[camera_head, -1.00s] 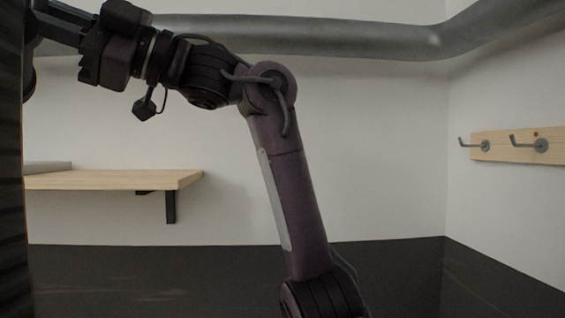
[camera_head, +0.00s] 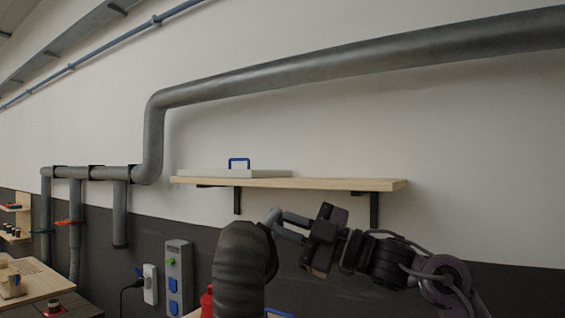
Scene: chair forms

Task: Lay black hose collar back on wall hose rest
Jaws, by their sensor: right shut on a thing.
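A thick ribbed dark hose (camera_head: 238,272) rises from the bottom edge and bends over at the top towards my right gripper. My right gripper (camera_head: 284,224) comes in from the right and is shut at the bent end of this hose. The black collar (camera_head: 268,248) seems to be at that end, partly hidden by the hose's bend and dark against the wall panel. I cannot make out the wall hose rest for certain. My left gripper is not in view.
A wooden shelf (camera_head: 330,184) on black brackets bears a pale flat case (camera_head: 215,173) with a blue handle, behind my gripper. A grey duct (camera_head: 300,72) runs along the wall. A socket box (camera_head: 179,275) and a red object (camera_head: 207,302) stand left of the hose.

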